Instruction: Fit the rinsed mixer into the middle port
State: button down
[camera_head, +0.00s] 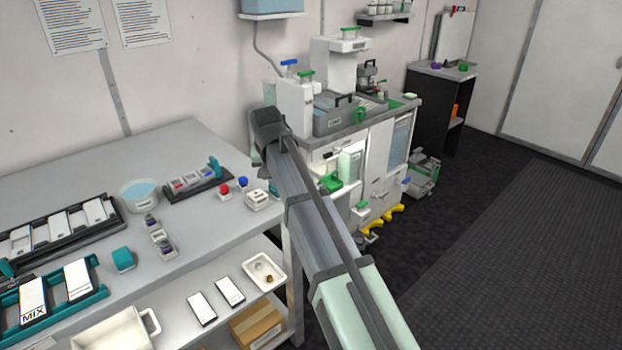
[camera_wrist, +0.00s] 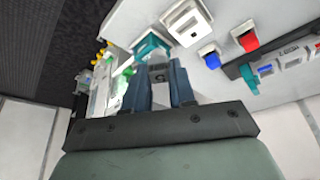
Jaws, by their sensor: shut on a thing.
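My gripper (camera_wrist: 160,70) is shut, its two dark blue fingers close around a small pale piece (camera_wrist: 161,88) with a dark mark. Most of that piece is hidden, so I cannot tell for sure that it is the mixer. A teal block (camera_wrist: 150,43) shows just beyond the fingertips; whether it touches them is unclear. In the head view my gripper (camera_head: 266,168) is over the bench's right edge, mostly hidden by my wrist. A dark rack (camera_head: 197,184) with several small modules and a teal end stands to its left. I cannot tell which opening is the middle port.
A white block (camera_head: 258,199), a red cap (camera_head: 223,190) and a blue cap (camera_head: 241,182) stand near the gripper. A water bowl (camera_head: 140,195) and cartridge trays (camera_head: 60,228) are farther left. A white machine (camera_head: 345,75) stands behind. The bench's back is clear.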

jog(key=shift+w+a+f+n+g+y, duration=0.35)
jog(key=shift+w+a+n, duration=0.85)
jog(key=shift+a, duration=3.55)
jog(key=shift+w+a+f+n+g+y, duration=0.1)
jog(key=shift+w+a+f+n+y, duration=0.7)
jog(key=shift+a, duration=3.95)
jog(key=shift+w+a+n+g+y, duration=0.15)
jog(key=shift+w+a+n, duration=1.35)
jog(key=shift+a, duration=3.25)
jog(key=shift+f, duration=0.15)
jog(key=shift+f, duration=0.95)
jog(key=shift+w, duration=0.1)
jog(key=shift+c, duration=2.3)
grip_release()
jog(key=shift+r, duration=0.15)
